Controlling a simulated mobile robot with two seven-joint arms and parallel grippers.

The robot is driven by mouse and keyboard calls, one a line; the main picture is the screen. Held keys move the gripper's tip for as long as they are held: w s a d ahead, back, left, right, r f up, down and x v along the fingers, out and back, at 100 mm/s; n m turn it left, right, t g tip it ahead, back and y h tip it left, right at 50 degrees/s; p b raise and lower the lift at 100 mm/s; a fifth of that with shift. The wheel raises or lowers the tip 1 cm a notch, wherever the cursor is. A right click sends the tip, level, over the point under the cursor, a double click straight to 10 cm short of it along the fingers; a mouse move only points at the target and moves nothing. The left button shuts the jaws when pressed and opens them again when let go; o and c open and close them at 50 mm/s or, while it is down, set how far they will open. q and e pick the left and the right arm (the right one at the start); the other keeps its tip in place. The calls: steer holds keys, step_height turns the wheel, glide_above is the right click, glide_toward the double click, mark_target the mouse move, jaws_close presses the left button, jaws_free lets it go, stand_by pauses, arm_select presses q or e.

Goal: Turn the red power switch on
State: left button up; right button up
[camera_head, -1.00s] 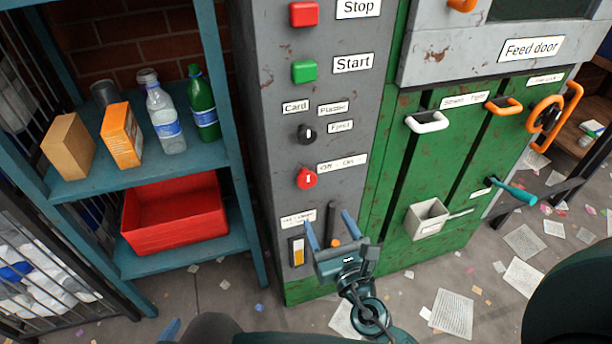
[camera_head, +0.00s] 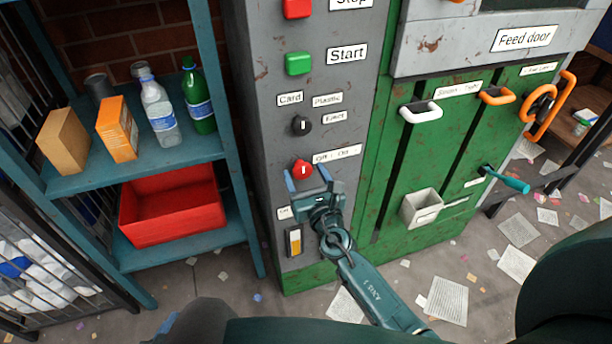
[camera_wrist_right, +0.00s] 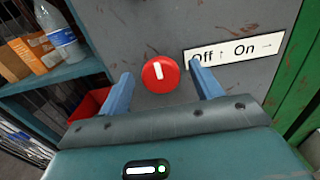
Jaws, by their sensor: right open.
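The red power switch (camera_head: 302,168) is a round red knob with a white mark on the grey panel. Its label (camera_head: 337,154) reads Off and On, with an up arrow by Off and a right arrow by On. In the right wrist view the knob (camera_wrist_right: 160,74) has its white mark close to upright, tilted slightly left. My right gripper (camera_head: 307,181) is open, its blue fingers just below and around the knob in the head view. In the wrist view the fingers (camera_wrist_right: 160,84) stand either side of the knob with gaps.
Above the switch are a black selector knob (camera_head: 301,125), a green Start button (camera_head: 299,63) and a red Stop button (camera_head: 298,8). A lever slot (camera_head: 294,241) lies below. The green machine front (camera_head: 385,190) is to the right, a teal shelf (camera_head: 190,154) to the left.

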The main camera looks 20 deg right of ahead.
steer(key=shift+c, duration=0.2)
steer(key=c, duration=0.9)
